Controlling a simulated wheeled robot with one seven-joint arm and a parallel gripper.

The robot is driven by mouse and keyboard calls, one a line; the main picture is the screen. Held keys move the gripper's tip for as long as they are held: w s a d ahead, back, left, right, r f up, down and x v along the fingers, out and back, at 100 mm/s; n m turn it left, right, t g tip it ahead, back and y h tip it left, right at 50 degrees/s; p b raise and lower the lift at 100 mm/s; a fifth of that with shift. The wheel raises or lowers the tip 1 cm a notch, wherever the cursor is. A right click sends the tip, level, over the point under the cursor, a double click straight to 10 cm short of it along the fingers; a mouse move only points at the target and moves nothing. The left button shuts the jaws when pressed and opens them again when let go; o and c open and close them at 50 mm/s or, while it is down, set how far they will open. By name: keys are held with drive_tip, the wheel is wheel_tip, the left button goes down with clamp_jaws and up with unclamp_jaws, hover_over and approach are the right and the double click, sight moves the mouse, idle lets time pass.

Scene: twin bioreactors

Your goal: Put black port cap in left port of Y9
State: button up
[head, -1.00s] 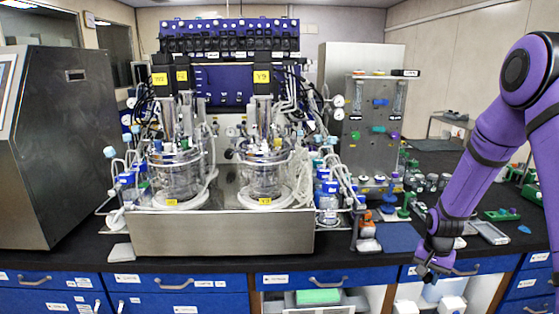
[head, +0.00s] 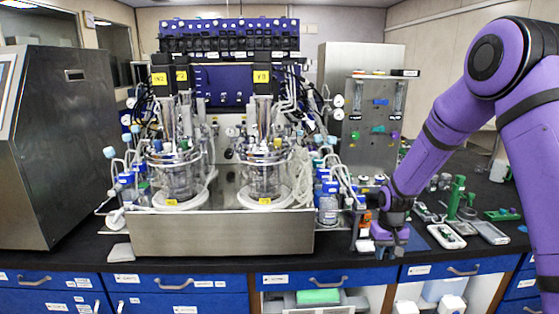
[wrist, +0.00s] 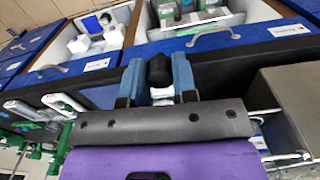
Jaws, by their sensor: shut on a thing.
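My gripper (head: 388,250) is over the front of the bench, over the blue mat and right of the bioreactors. In the wrist view its two blue fingers (wrist: 156,82) are closed on the black port cap (wrist: 158,70). The cap cannot be made out in the head view. The Y9 bioreactor (head: 264,178) is the right one of two glass vessels, with a yellow tag (head: 261,77) above and another at its base. Its head plate is crowded with tubes and fittings, and its left port is too small to tell. My gripper is well apart from it.
The left vessel (head: 174,178) stands beside Y9 behind a steel front panel (head: 220,233). Blue-capped bottles (head: 328,203) and tubing crowd Y9's right side. A steel cabinet (head: 347,130) stands behind. Green tools and trays (head: 446,236) lie to the right of my gripper.

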wheel_tip(320, 180, down, 7)
drive_tip(key=s, duration=0.2)
drive_tip(key=shift+f, duration=0.2)
